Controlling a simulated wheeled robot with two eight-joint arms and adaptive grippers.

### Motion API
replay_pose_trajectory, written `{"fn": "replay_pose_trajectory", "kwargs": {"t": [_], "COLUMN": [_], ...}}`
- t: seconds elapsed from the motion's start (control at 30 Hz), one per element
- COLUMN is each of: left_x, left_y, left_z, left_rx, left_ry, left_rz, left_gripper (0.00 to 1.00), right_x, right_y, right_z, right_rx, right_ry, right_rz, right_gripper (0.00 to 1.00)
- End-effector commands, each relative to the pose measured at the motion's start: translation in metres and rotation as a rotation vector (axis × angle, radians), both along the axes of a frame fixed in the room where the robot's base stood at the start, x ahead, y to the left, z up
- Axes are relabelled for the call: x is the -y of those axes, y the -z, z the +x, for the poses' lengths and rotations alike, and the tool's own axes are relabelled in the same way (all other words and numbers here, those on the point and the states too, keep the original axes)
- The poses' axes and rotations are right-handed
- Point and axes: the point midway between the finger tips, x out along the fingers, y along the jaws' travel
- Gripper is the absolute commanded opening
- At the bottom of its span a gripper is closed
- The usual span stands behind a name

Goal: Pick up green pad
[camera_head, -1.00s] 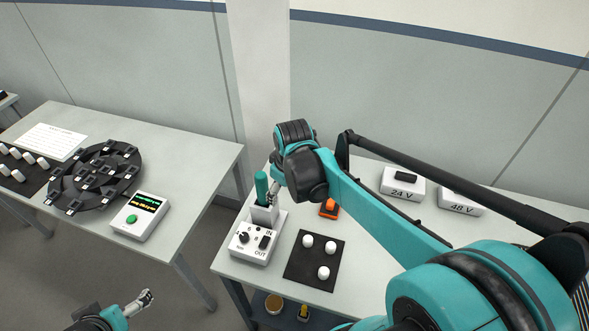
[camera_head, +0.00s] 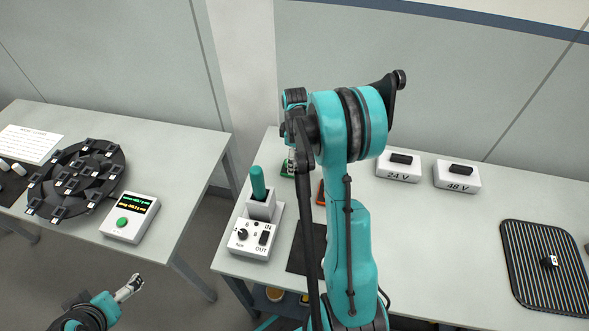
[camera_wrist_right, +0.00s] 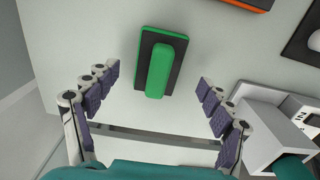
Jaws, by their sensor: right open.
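The green pad is a dark rectangular base with a raised bright green block (camera_wrist_right: 159,68) on top, lying on the table in the right wrist view. In the head view only a sliver of green pad (camera_head: 287,168) shows behind my right arm. My right gripper (camera_wrist_right: 159,82) is open, its two fingers on either side of the pad and apart from it, with nothing held. In the head view the right gripper (camera_head: 291,162) is mostly hidden by its own arm. My left gripper (camera_head: 129,287) is low at the left, off the tables; its jaw opening is unclear.
An orange pad (camera_head: 320,192) and a black mat (camera_head: 303,249) are partly hidden by my arm. White 24 V (camera_head: 398,169) and 48 V (camera_head: 457,178) boxes stand to the right.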

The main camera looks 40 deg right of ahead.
Motion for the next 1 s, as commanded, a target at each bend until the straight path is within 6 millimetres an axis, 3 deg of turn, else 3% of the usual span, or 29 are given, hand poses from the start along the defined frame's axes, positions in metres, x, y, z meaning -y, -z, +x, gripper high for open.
{"fn": "replay_pose_trajectory", "kwargs": {"t": [0.1,0.2,0.43,0.63,0.73,0.77,1.0], "left_x": [0.000,0.000,0.000,0.000,0.000,0.000,0.000], "left_y": [0.010,0.013,0.012,0.012,0.012,0.012,0.011], "left_z": [0.000,0.000,0.000,0.000,0.000,0.000,0.000], "left_rx": [0.000,0.000,0.000,0.000,0.000,0.000,0.000], "left_ry": [0.000,0.000,0.000,0.000,0.000,0.000,0.000], "left_rz": [0.000,0.000,0.000,0.000,0.000,0.000,0.000], "left_gripper": [0.96,0.96,0.96,0.96,0.96,0.96,0.96], "right_x": [0.000,0.000,0.000,0.000,0.000,0.000,0.000], "right_y": [0.023,0.034,0.034,0.034,0.034,0.034,0.032], "right_z": [0.003,0.003,0.002,0.002,0.002,0.002,0.002], "right_rx": [0.000,0.001,0.001,0.001,0.001,0.001,0.001], "right_ry": [0.000,0.000,0.000,0.000,0.000,0.000,0.000], "right_rz": [0.000,-0.001,-0.001,-0.001,-0.001,-0.001,-0.001], "right_gripper": [0.81,0.81,0.81,0.28,0.27,0.22,0.22]}}
